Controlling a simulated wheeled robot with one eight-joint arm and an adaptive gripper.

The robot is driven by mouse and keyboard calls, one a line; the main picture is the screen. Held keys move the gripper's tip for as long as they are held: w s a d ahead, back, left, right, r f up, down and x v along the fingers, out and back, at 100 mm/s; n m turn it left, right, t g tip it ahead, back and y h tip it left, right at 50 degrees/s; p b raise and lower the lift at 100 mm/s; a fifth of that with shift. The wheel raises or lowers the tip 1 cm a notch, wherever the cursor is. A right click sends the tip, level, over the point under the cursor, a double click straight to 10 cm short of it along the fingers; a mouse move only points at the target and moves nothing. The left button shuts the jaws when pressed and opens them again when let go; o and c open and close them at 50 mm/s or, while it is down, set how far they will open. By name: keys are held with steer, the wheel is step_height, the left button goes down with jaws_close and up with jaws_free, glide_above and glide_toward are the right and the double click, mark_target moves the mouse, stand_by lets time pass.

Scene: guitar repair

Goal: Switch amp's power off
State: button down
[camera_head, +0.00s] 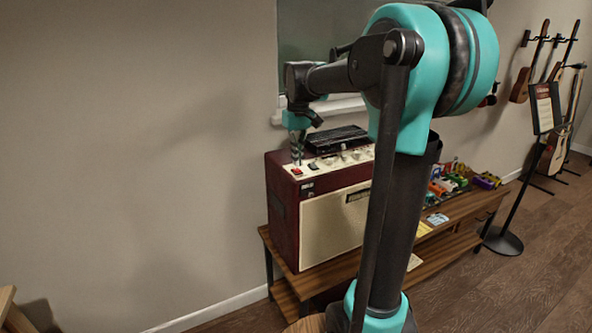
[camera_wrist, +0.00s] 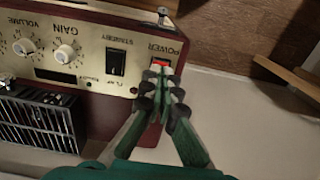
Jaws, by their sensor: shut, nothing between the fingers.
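The amp (camera_head: 332,222) is a maroon cabinet with a cream front, standing on a wooden bench. Its cream control panel (camera_wrist: 90,45) fills the upper left of the wrist view, upside down. The red power switch (camera_wrist: 161,62) sits under the label POWER, near the panel's end; it also shows as a small red spot in the head view (camera_head: 296,171). My gripper (camera_wrist: 163,78) is shut and empty, with its fingertips right at the switch and partly covering it. I cannot tell whether they touch it, or which way the switch is tipped. In the head view my gripper (camera_head: 297,158) points down over the panel's left end.
The black standby switch (camera_wrist: 116,62) and the gain knob (camera_wrist: 65,54) sit beside the power switch. A black device (camera_head: 337,139) rests on the amp. Several colourful pedals (camera_head: 450,180) lie on the bench (camera_head: 440,240). A music stand (camera_head: 515,180) and guitars are at right.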

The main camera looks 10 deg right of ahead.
mark_target(298, 170)
steer(key=shift+f, duration=1.05)
stand_by(0.9)
steer(key=shift+r, duration=3.5)
